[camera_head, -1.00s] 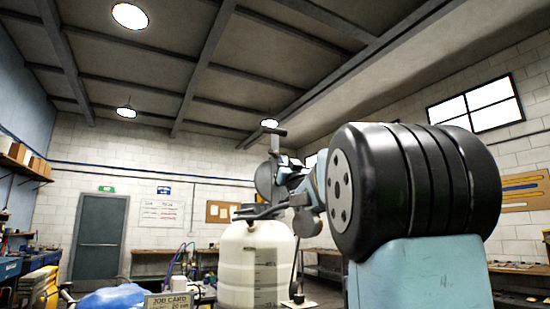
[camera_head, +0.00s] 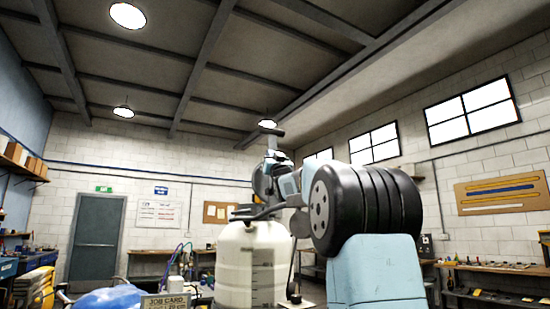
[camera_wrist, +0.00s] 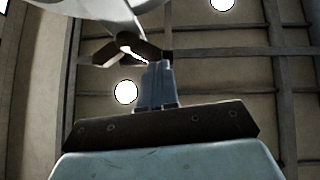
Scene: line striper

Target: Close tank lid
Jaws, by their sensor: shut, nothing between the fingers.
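The tank (camera_head: 250,268) is a whitish upright container with a dark scale on its side, left of my arm in the head view. My arm reaches in above its top. Dark parts lie over the tank's mouth, and I cannot tell the lid apart from my gripper there. In the wrist view my gripper (camera_wrist: 157,84) is shut, with its bluish fingers together and nothing between them. A dark lobed part (camera_wrist: 125,48) lies just beyond the fingertips, below a pale curved surface (camera_wrist: 95,8). I cannot tell whether the fingers touch either.
A blue bundle (camera_head: 108,298) and a job card sign (camera_head: 166,302) are at the lower left. Workbenches (camera_head: 490,268) line the walls. A grey door (camera_head: 96,238) is at the back left. The wrist view looks up toward the ceiling beams.

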